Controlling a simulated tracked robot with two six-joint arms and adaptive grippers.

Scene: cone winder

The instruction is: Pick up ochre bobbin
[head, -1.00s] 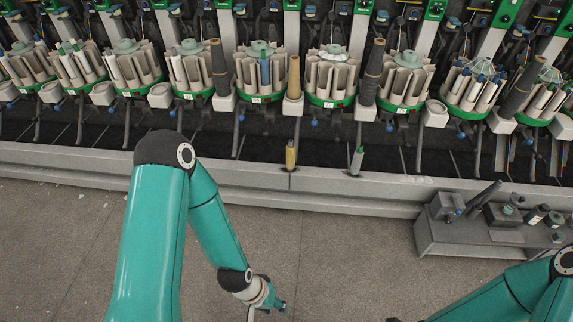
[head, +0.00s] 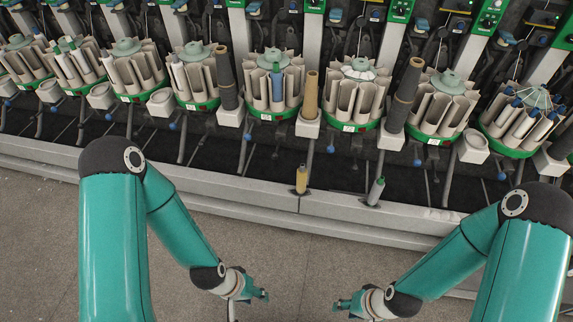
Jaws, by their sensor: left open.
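A small ochre bobbin (head: 301,180) stands upright on the grey ledge (head: 330,205) along the front of the winder. A small grey bobbin with a green top (head: 376,191) stands to its right on the same ledge. My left gripper (head: 263,295) is open and empty, over the floor, below and left of the ochre bobbin and well apart from it. My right gripper (head: 340,304) is over the floor, below and right of the ochre bobbin. It holds nothing visible, and its jaws are too small to read.
A larger ochre cone (head: 311,95) stands in a white holder above the ledge. Dark cones (head: 405,93) (head: 226,78) stand to either side. Round green-based magazines (head: 275,84) with grey pockets line the machine. The floor (head: 290,255) before the ledge is clear.

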